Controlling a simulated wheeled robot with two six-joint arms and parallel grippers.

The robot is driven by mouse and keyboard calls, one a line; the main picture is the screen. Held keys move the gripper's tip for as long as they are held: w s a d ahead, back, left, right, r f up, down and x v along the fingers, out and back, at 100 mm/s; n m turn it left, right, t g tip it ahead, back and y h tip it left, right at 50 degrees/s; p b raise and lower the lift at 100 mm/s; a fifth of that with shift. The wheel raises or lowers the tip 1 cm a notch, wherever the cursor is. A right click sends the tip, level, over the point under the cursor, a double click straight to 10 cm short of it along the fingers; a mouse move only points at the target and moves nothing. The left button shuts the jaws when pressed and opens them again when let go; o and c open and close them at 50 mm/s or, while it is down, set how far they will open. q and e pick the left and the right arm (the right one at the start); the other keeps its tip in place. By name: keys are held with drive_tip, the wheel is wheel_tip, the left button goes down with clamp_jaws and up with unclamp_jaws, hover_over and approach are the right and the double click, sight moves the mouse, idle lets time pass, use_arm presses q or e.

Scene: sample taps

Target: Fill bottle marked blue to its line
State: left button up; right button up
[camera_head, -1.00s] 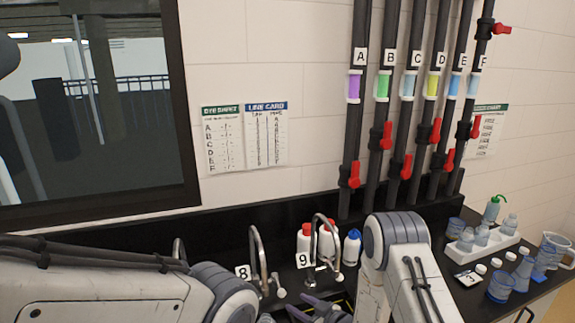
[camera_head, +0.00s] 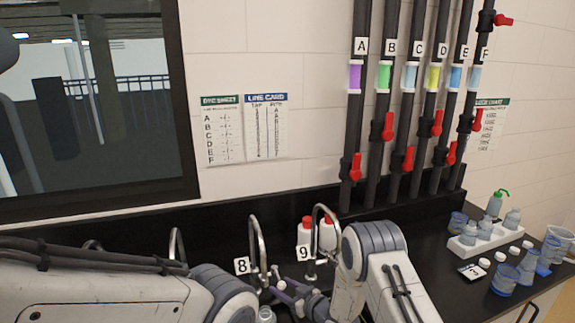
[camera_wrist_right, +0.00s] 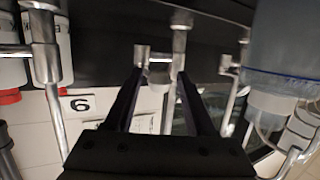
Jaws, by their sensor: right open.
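My right gripper (camera_head: 277,290) is open beside tap 8 (camera_head: 258,245), low at the sink. In the right wrist view its two fingers (camera_wrist_right: 158,85) stand apart, with metal tap parts (camera_wrist_right: 160,62) showing between or behind them; I cannot tell if they touch. A clear bottle (camera_head: 265,315) shows at the bottom edge, below tap 8. A translucent bottle (camera_wrist_right: 292,50) is close at the right of the wrist view, seemingly the same one, appearing upside down.
Tap 9 (camera_head: 320,235) and red-capped bottles (camera_head: 306,231) stand close right. Pipes A to F with red valves (camera_head: 352,168) rise behind. A dye sheet (camera_head: 221,132) and line card (camera_head: 266,128) hang on the wall. A white rack (camera_head: 485,240) and beakers (camera_head: 505,280) occupy the right counter.

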drive_tip(key=shift+w+a, duration=0.15)
drive_tip(key=shift+w+d+b, duration=0.35)
drive_tip(key=shift+w+d, duration=0.3)
drive_tip(key=shift+d, duration=0.25)
drive_tip(key=shift+w+d+b, duration=0.35)
drive_tip(key=shift+w+d, duration=0.3)
drive_tip(key=shift+d, duration=0.25)
idle(2.9)
drive_tip(key=shift+s+a, duration=1.05)
drive_tip(key=shift+a, duration=0.2)
idle(1.0)
